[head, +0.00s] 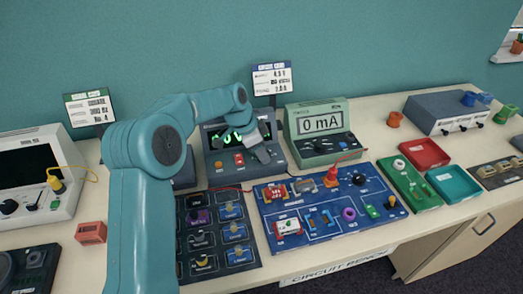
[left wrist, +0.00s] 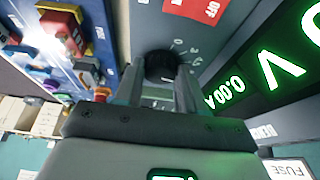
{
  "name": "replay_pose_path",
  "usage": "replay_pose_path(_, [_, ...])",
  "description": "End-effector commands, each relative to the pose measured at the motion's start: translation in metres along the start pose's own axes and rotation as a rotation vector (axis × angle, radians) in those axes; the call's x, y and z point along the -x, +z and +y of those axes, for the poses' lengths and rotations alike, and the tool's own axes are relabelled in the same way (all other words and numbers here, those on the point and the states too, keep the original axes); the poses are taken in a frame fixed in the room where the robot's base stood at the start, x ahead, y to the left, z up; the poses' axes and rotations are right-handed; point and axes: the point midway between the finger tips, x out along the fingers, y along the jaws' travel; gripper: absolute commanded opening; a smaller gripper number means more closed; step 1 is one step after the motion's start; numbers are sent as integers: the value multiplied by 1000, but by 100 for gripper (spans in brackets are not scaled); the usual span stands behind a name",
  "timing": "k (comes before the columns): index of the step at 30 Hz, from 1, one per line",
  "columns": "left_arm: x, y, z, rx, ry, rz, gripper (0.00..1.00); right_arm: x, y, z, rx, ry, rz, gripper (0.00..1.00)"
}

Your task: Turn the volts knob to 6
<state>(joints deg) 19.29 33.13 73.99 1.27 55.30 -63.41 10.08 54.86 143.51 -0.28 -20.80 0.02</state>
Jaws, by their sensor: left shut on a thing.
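The power supply (head: 219,167) is a dark grey box with a lit green display, standing at the back middle of the bench in the head view. My left gripper (head: 266,152) is at the right side of its front panel. In the left wrist view my left gripper (left wrist: 157,85) is shut on a round black knob (left wrist: 160,65), with a finger on each side. White scale marks ring the knob; its pointer cannot be made out. The green display (left wrist: 265,65) shows a large V and 0.00A. My right gripper is not in view.
A green meter (head: 322,125) reading 0 mA stands right of the supply. A blue circuit board (head: 330,222) with parts and a dark parts tray (head: 220,262) lie in front. Red (head: 424,152) and teal (head: 455,184) trays are at the right.

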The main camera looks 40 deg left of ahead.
Motion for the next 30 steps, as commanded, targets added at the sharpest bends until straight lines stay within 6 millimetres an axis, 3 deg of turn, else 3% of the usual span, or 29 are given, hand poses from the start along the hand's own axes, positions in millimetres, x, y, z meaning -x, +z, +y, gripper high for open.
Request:
replay_pose_path(6, [2, -1, -1, 0, -4, 2, 9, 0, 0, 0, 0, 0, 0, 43])
replay_pose_path(7, [2, -1, -1, 0, -4, 2, 46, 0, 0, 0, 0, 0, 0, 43])
replay_pose_path(9, [1, -1, -1, 1, -4, 1, 64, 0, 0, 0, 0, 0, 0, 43])
replay_pose_path(20, [5, 0, -1, 1, -3, 1, 64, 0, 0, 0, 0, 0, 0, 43])
replay_pose_path(23, [20, 0, -1, 1, -6, 2, 64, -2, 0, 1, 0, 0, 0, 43])
replay_pose_path(30, [82, -1, -1, 1, -8, 3, 64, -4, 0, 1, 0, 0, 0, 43])
